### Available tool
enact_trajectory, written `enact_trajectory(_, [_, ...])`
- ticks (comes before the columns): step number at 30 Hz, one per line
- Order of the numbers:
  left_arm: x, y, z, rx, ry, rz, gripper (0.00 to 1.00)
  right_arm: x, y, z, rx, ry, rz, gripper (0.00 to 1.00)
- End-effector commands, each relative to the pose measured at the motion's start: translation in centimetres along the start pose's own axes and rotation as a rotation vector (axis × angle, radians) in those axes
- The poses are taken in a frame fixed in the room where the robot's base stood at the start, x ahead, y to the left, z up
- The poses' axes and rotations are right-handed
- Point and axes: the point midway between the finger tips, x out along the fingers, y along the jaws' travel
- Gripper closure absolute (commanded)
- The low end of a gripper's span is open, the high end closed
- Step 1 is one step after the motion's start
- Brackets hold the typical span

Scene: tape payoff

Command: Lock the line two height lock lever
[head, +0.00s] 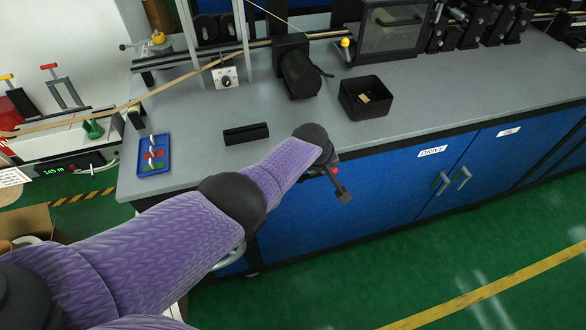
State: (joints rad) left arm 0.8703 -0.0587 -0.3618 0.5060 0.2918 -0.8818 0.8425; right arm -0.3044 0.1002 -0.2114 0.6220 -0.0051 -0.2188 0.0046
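I cannot tell for certain which lever is the line two height lock lever. A short lever with a yellow knob (345,43) stands upright on the rail at the back of the bench, right of a black motor-like unit. Another yellow-topped fitting (157,38) sits at the rail's left end. My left arm, in a purple sleeve, reaches in from the lower left over the bench's front edge. My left gripper (341,188) is small and dark beyond the wrist, in front of the blue cabinet; its fingers are not clear. A red spot shows beside it. My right gripper is out of view.
The grey bench top (210,115) carries a blue tray (141,158) of small parts, a black block (246,134), an open black bin (364,97) and a black unit (298,74). A machine with a red lever (49,67) stands left. Blue cabinet doors (430,175) are below.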

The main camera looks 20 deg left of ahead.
Motion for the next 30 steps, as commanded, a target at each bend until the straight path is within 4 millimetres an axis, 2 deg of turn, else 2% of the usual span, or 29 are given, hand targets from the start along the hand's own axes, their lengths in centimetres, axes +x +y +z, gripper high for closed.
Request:
enact_trajectory(7, [0.66, 0.13, 0.18, -0.001, 0.0, 0.002, 1.0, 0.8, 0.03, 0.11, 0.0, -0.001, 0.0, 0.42])
enact_trajectory(22, [0.9, 0.06, 0.35, -0.002, -0.003, 0.0, 1.0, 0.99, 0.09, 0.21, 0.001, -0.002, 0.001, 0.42])
enact_trajectory(27, [0.89, 0.02, 0.39, -0.002, -0.005, -0.001, 1.0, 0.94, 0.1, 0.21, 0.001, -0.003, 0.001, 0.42])
enact_trajectory(30, [0.03, 0.17, 0.18, -0.003, -0.004, 0.0, 1.0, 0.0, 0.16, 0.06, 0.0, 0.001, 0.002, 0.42])
